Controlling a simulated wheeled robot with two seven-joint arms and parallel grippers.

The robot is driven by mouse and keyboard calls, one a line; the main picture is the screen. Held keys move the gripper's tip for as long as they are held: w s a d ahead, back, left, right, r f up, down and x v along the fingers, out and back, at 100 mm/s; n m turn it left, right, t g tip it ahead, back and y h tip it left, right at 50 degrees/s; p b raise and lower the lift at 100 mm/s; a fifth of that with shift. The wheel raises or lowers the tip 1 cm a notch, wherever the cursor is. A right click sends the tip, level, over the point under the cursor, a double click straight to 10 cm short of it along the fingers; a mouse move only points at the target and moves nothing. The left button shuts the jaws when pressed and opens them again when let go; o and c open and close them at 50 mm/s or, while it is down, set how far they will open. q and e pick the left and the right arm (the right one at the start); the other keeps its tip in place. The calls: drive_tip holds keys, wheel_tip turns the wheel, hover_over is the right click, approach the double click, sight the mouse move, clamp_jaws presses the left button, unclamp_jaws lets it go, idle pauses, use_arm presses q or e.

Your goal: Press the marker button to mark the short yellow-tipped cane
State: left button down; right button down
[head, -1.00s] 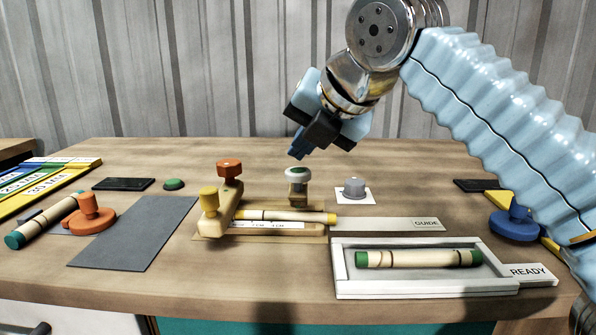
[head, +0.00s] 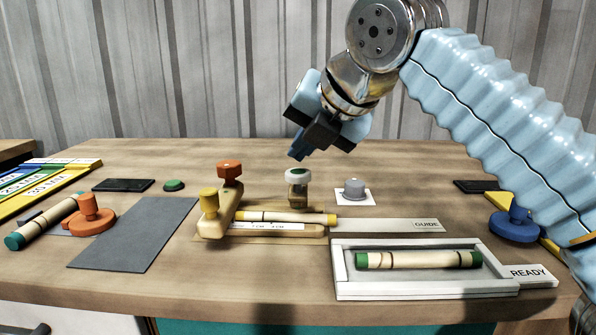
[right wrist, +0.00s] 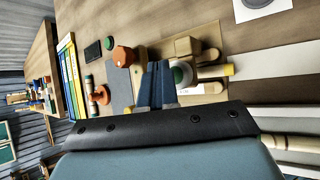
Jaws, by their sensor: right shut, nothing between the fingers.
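The yellow-tipped cane (head: 285,216) lies in the wooden fixture (head: 315,235), its yellow end to the right; its left end is hidden by the fixture's block. A white-topped post with a green centre (head: 298,176), which looks like the marker button, stands just behind the cane. My right gripper (head: 298,154) is shut and empty, above and apart from this post. In the right wrist view, the shut fingers (right wrist: 156,86) point toward the fixture, beside the green-and-white button (right wrist: 181,74); the cane's yellow tip (right wrist: 229,69) shows there too. My left gripper is out of view.
A grey button (head: 354,188) sits on a white square right of the post. An orange-topped knob (head: 230,169) and yellow knob (head: 208,199) rise at the fixture's left. A white tray (head: 425,291) holds a green-tipped cane (head: 418,260). A green button (head: 174,185) is at left.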

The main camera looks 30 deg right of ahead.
sight(299, 172)
drive_tip(key=shift+f, duration=0.15)
idle(0.4)
drive_tip(key=shift+f, duration=0.3)
drive_tip(key=shift+a+f+b, duration=0.1)
drive_tip(key=shift+f+b, duration=1.25)
drive_tip(key=shift+f, duration=0.1)
idle(1.4)
drive_tip(key=shift+r, duration=0.1)
drive_tip(key=shift+r+p, duration=1.55)
wheel_tip(299, 172, up, 5)
drive_tip(key=p, duration=0.5)
drive_tip(key=shift+r, duration=0.15)
